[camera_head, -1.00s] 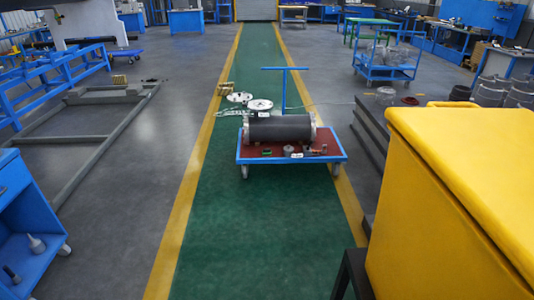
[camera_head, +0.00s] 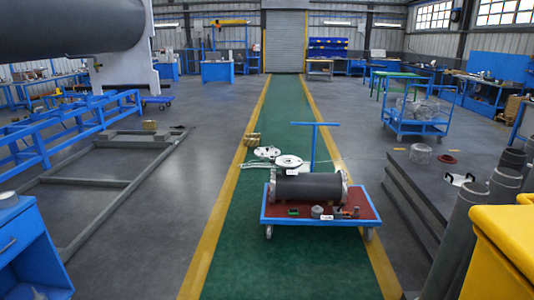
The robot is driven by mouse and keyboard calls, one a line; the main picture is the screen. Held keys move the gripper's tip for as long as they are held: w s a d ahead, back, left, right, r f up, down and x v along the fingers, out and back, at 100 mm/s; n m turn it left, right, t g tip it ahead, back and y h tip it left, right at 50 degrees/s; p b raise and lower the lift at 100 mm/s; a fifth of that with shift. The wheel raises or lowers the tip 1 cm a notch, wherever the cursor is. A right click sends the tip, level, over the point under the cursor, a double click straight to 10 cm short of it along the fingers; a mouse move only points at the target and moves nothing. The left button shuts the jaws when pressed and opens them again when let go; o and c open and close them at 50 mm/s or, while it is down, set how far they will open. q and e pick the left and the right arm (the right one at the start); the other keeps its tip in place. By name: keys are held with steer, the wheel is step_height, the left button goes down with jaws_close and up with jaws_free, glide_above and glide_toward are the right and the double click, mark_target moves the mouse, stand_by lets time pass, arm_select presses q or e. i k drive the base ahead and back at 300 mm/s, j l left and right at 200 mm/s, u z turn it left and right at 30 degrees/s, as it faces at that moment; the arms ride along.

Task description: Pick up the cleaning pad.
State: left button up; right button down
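A blue-framed cart (camera_head: 352,222) with a red deck stands on the green lane right of the picture's middle. A dark flanged cylinder (camera_head: 309,187) lies across its deck. Along the deck's front edge are a small green-and-dark item (camera_head: 293,211), a grey round piece (camera_head: 316,211) and a small orange-red item (camera_head: 347,211). I cannot tell whether any of these is the cleaning pad; they are too small to make out. Neither of my grippers is in view.
Yellow lines edge the green lane (camera_head: 255,265), clear in front of the cart. A yellow box (camera_head: 505,250) and grey cylinders (camera_head: 462,235) stand at right, beside dark stacked slabs (camera_head: 415,205). A blue cabinet (camera_head: 30,255) stands at left. White discs (camera_head: 288,161) lie behind the cart.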

mark_target(292, 212)
steer(key=i+u, duration=0.2)
steer(key=i, duration=1.55)
steer(key=i+j+z, duration=0.15)
steer(key=i+z, duration=0.25)
steer(key=i, duration=0.15)
steer(key=i+j+z, duration=0.35)
steer(key=i, duration=0.15)
steer(key=i+j+z, duration=0.95)
steer(key=j+z, duration=0.3)
steer(key=i+j+z, duration=0.3)
steer(key=j+z, duration=0.25)
steer(key=j, duration=0.25)
